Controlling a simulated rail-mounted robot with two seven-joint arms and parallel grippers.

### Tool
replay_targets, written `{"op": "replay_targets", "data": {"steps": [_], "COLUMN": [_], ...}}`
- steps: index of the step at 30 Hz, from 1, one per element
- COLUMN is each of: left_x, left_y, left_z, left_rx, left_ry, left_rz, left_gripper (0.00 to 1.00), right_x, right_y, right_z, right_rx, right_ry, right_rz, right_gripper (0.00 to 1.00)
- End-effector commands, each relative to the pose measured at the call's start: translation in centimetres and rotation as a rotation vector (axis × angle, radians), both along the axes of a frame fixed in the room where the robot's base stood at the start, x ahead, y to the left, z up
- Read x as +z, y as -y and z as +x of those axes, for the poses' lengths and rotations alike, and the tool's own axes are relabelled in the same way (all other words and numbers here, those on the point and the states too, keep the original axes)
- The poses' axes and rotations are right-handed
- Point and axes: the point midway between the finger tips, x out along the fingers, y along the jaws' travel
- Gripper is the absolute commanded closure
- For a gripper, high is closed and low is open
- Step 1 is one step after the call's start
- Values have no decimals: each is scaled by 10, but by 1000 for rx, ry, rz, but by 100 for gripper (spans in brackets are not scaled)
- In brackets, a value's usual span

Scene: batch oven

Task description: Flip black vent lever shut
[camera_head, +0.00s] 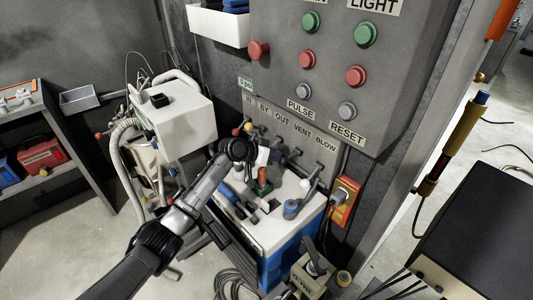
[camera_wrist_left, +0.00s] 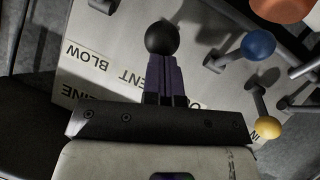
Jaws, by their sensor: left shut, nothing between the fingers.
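The black vent lever shows its round black knob (camera_wrist_left: 162,38) in the wrist view, just past my fingertips. I cannot tell whether they touch it. My left gripper (camera_wrist_left: 160,75) is shut and empty, its fingers pointing at the knob and covering part of the VENT label. In the head view my left gripper (camera_head: 266,156) is at the row of levers under the grey control box. The VENT label (camera_head: 302,131) is just above and right of it. The lever's lower part is hidden behind the fingers. My right gripper is out of view.
Beside it are a blue knob (camera_wrist_left: 257,45) and a yellow knob (camera_wrist_left: 267,128). A white-knobbed lever (camera_head: 305,184) and an orange switch box (camera_head: 344,199) are to the right in the head view. A white machine (camera_head: 181,120) stands at left.

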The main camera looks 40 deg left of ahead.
Motion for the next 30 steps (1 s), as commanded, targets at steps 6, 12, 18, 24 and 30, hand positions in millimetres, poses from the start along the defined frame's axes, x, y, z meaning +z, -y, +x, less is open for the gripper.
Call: {"op": "replay_targets", "data": {"steps": [6,12,18,24,30], "left_x": [-27,-36,-45,-50,-50], "left_y": [1,1,1,1,1], "left_z": [-4,-5,-5,-5,-5], "left_rx": [-2,-4,-4,-4,-4], "left_ry": [166,167,166,165,164], "left_rz": [-37,-35,-34,-35,-35], "left_gripper": [100,100,100,100,100], "right_x": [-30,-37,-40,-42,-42], "right_y": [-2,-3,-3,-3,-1], "right_z": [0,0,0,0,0], "right_rx": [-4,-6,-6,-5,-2], "right_ry": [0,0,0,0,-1], "right_rz": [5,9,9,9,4], "right_gripper": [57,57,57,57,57]}}
